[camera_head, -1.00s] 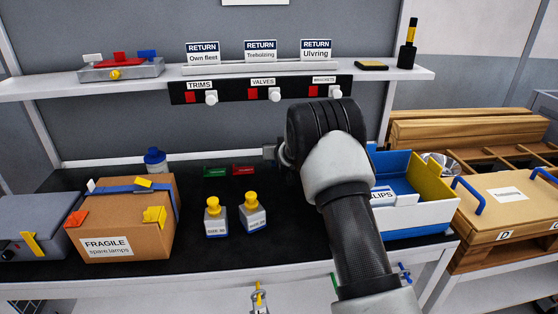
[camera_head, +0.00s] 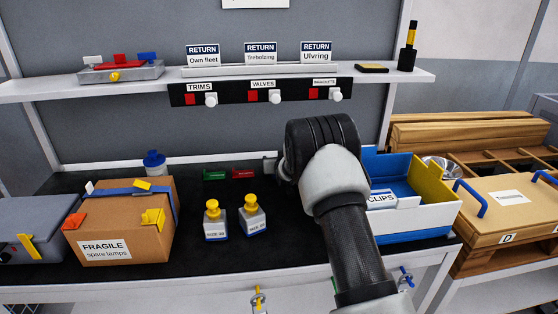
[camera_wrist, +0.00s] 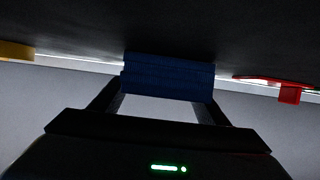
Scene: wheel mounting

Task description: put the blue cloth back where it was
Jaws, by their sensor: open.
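A dark blue piece, which looks like the blue cloth (camera_wrist: 168,76), shows in the wrist view against the black bench surface. My gripper (camera_wrist: 168,88) has its two fingers spread at either side of it, with the fingertips at its edges. I cannot tell whether they touch it. In the head view my arm hides the cloth and the fingertips; only a small grey part of the gripper shows at the left of my wrist, low over the back of the bench.
A blue-and-yellow CLIPS bin (camera_head: 425,205) stands right of my arm. Green (camera_head: 215,174) and red (camera_head: 243,173) plates lie to its left. Two yellow-capped bottles (camera_head: 253,218) and a FRAGILE box (camera_head: 120,225) stand further left. A shelf (camera_head: 120,82) with knobs runs above.

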